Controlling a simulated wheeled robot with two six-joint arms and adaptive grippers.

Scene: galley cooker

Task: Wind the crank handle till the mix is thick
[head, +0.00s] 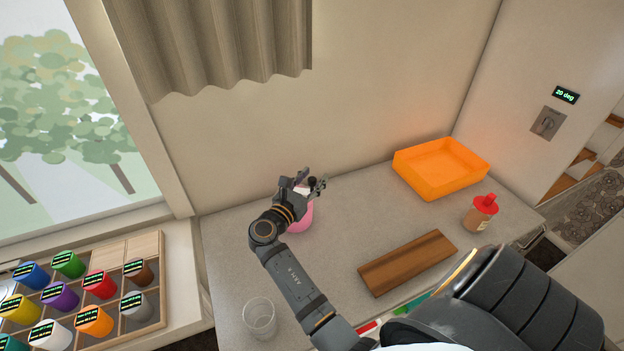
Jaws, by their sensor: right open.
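A pink rounded object (302,220) stands on the counter near the back wall, mostly hidden behind my right gripper. A small black knob (312,182) shows at its top, between or just behind the fingers; I cannot tell whether it is the crank handle or whether the fingers touch it. My right gripper (314,178) is open, with its fingers pointing up and right. No mix is visible. My left gripper is not in view.
An empty clear glass (260,317) stands at the counter's front left. A wooden board (408,264), a red-capped bottle (480,214) and an orange tray (440,170) are to the right. A compartment rack (148,245) of coloured jars is at left. A wall display (566,95) reads 20 deg.

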